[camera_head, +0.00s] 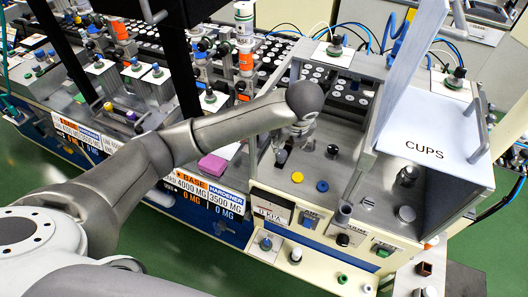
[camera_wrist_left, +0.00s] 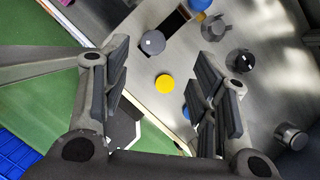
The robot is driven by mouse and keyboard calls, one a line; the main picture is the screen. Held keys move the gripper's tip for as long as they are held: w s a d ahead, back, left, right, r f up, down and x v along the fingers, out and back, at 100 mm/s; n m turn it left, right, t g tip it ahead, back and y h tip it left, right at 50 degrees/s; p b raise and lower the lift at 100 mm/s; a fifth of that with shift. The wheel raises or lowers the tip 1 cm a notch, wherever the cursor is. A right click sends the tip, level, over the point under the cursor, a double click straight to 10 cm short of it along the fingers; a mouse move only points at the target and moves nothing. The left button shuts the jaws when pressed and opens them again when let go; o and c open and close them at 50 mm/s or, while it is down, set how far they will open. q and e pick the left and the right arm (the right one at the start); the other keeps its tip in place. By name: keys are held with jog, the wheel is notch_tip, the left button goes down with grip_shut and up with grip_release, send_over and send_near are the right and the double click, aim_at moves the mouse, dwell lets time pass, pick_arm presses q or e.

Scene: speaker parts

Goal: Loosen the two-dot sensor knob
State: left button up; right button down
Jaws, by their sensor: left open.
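My left gripper (camera_head: 301,128) hangs over the steel deck of the machine. In the left wrist view its two fingers (camera_wrist_left: 164,82) are wide apart with nothing between the pads. Below it in that view are a dark grey knob with a small light mark (camera_wrist_left: 152,42), a grey knob (camera_wrist_left: 214,28) near the right finger, and a black knob (camera_wrist_left: 241,61) with a white mark. The black knob also shows in the head view (camera_head: 333,151). I cannot make out two dots on any knob. My right gripper is not in view.
A yellow cap (camera_wrist_left: 164,84) lies below the open fingers; it also shows in the head view (camera_head: 297,177), near a blue cap (camera_head: 322,186). A metal knob (camera_wrist_left: 291,136) stands to the right. Clear panels and the "CUPS" box (camera_head: 425,125) bound the right side.

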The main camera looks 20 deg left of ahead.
aim_at(282, 153)
pick_arm(q)
jog(key=p+x, duration=0.1)
jog(key=x, duration=0.5)
jog(key=s+p+x, duration=0.1)
jog(key=x, duration=0.3)
jog(key=shift+a+f+p, duration=0.15)
jog(key=shift+a+p, duration=0.05)
jog(key=shift+p, duration=0.15)
jog(key=shift+w+f, duration=0.2)
jog(key=shift+f, duration=0.35)
jog(key=shift+a, duration=0.1)
jog(key=shift+c, duration=0.3)
jog(key=c, duration=1)
